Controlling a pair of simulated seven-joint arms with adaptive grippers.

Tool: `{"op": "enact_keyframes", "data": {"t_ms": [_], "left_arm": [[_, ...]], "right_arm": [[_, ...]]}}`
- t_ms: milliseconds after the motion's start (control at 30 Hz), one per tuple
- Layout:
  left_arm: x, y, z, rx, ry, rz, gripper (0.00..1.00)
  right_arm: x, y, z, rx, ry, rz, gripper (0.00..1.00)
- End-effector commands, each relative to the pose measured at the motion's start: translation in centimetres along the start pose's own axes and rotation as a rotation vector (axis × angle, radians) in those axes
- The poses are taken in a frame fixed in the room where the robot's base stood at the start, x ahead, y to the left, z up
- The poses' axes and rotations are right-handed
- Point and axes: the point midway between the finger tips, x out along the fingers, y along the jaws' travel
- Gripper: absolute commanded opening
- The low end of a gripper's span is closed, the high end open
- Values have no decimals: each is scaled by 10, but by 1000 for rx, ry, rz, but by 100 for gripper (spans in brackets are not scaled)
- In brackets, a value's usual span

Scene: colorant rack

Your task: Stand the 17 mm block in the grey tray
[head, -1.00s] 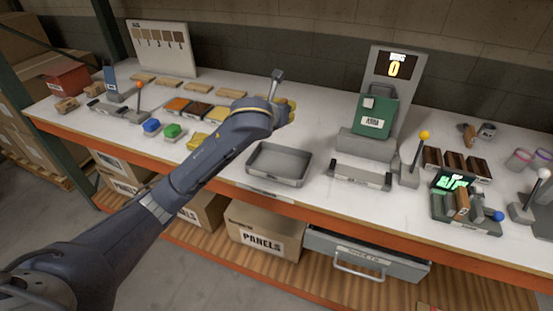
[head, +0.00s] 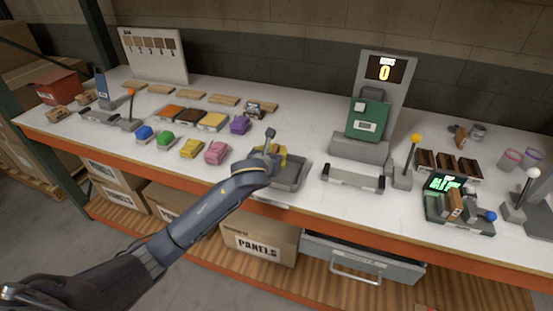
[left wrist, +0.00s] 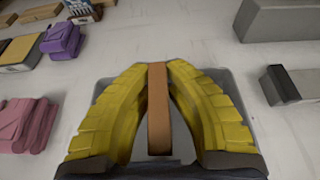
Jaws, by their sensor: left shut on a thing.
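My left gripper (head: 272,158) is over the grey tray (head: 303,172) in the head view. In the left wrist view its yellow fingers (left wrist: 158,100) are shut on a narrow orange-brown block (left wrist: 158,120), with the tray (left wrist: 236,88) below and around them. The gripper mostly hides the block in the head view, and no size mark on it can be read. I cannot tell whether the block touches the tray floor. My right gripper is not in view.
A grey bar-shaped fixture (head: 352,178) and a yellow-knobbed lever (head: 408,160) stand to the right. A green unit (head: 368,118) stands behind. The table's orange front edge is close to the tray.

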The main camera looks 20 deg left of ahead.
Motion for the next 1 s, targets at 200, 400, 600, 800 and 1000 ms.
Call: {"op": "enact_keyframes", "data": {"t_ms": [200, 400, 600, 800, 1000], "left_arm": [[10, 0, -24, 0, 3, 1, 0], [12, 0, -28, 0, 1, 0, 0], [12, 0, -28, 0, 1, 0, 0], [12, 0, -30, 0, 1, 0, 22], [12, 0, -30, 0, 1, 0, 34]], "right_arm": [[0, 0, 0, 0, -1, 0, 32], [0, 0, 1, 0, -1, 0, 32], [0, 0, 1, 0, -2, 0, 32], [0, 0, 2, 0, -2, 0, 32], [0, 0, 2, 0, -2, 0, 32]]}}
